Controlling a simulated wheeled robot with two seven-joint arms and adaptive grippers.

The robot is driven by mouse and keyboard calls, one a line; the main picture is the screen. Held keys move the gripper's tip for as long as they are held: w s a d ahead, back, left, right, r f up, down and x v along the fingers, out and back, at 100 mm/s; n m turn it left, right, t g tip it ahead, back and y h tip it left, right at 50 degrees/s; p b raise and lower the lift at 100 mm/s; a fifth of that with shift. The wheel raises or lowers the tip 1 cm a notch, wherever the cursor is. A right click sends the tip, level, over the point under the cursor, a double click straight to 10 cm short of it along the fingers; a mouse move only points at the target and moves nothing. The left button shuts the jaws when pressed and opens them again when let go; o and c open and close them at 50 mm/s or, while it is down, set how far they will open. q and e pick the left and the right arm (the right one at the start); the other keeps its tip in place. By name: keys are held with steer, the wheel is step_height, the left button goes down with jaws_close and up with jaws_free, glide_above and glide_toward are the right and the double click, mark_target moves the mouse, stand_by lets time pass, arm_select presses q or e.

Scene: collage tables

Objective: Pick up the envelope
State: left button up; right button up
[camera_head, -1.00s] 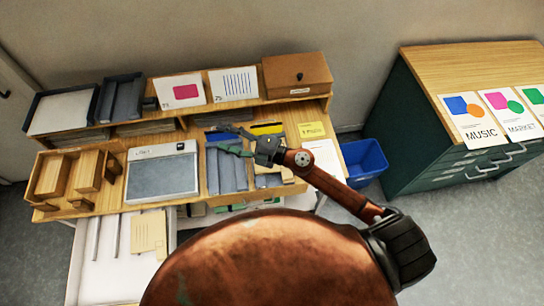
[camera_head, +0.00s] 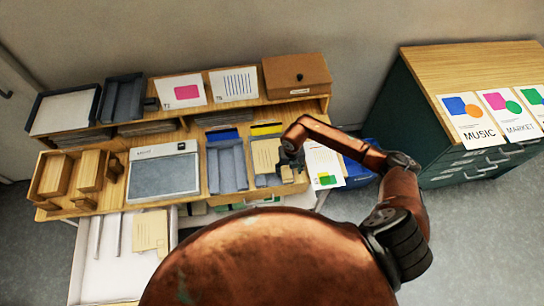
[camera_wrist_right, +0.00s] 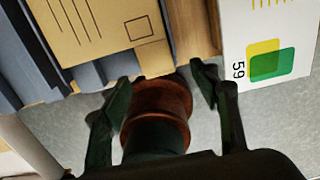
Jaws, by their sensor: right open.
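A tan envelope (camera_head: 266,157) lies in a grey slot at the right of the desk organiser. It fills the upper left of the right wrist view (camera_wrist_right: 100,22), with printed lines and a small box. A second tan envelope (camera_head: 150,232) lies in the white drawer below. My right gripper (camera_head: 291,168) is just right of the first envelope; in the wrist view its spread fingers (camera_wrist_right: 162,84) are empty, near the envelope's lower edge and apart from it in the picture. The height between them cannot be told. My left gripper is not in view.
A white card with yellow and green shapes (camera_head: 325,166) is right of my gripper. A blue bin (camera_head: 361,172) stands on the floor beyond. A green cabinet (camera_head: 405,125) bears posters.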

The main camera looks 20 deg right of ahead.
mark_target(288, 178)
steer(key=shift+s+a+f+p, duration=0.1)
steer(key=shift+f+p, duration=0.15)
steer(key=shift+f, duration=0.95)
steer(key=shift+s+a+f+p, duration=0.1)
steer(key=shift+f+p, duration=0.1)
steer(key=shift+f, duration=0.95)
steer(key=shift+c, duration=0.5)
steer(key=c, duration=1.1)
steer(key=shift+o, duration=0.2)
steer(key=shift+r, duration=0.15)
